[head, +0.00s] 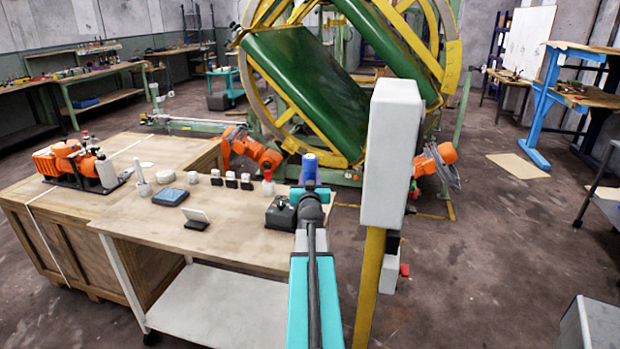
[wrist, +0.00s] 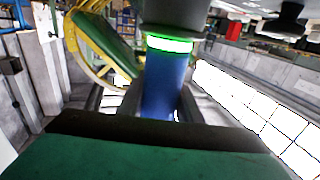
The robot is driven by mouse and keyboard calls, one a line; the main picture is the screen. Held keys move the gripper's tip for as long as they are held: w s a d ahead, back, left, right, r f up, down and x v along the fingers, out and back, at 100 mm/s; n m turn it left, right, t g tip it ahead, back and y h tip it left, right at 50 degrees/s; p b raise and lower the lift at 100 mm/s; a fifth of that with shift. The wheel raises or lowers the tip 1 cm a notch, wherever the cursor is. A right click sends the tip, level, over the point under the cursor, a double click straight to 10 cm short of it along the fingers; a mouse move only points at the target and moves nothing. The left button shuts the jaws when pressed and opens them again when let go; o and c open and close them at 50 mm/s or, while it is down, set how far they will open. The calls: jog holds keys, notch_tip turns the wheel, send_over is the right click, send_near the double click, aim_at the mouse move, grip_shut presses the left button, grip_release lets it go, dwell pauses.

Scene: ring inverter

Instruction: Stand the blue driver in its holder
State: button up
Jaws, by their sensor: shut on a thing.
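The blue driver (head: 309,167) shows in the head view as a short blue cylinder at the far end of my arm, over the right end of the table. In the wrist view the driver (wrist: 165,85) is a blue body with a glowing green ring and a dark grey end. My gripper (wrist: 150,108) is shut on its blue body, with a finger on either side. In the head view my gripper (head: 311,193) is partly hidden by my own wrist. A dark block (head: 280,213) sits just left of my wrist; I cannot tell whether it is the holder.
The wooden table (head: 240,245) carries a red-topped bottle (head: 268,184), several small black-and-white blocks, a blue box (head: 170,196) and a tilted white card (head: 197,217). A tall white box on a yellow post (head: 390,150) stands close right of my arm. The green-and-yellow ring machine (head: 310,85) stands behind.

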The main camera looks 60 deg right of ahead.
jog(key=o, duration=1.3)
jog(key=shift+f, duration=0.1)
jog(key=shift+f, duration=0.1)
jog(key=shift+s+a, duration=0.1)
jog(key=shift+a, duration=0.1)
jog(key=shift+b+v, duration=0.45)
jog(key=shift+v, duration=2.25)
jog(key=p+v, duration=0.1)
jog(key=p, duration=0.1)
jog(key=p+v, duration=0.1)
jog(key=p, duration=0.1)
jog(key=shift+s+a+r+p, duration=0.1)
jog(key=shift+a+r+p, duration=0.15)
jog(key=shift+p, duration=0.1)
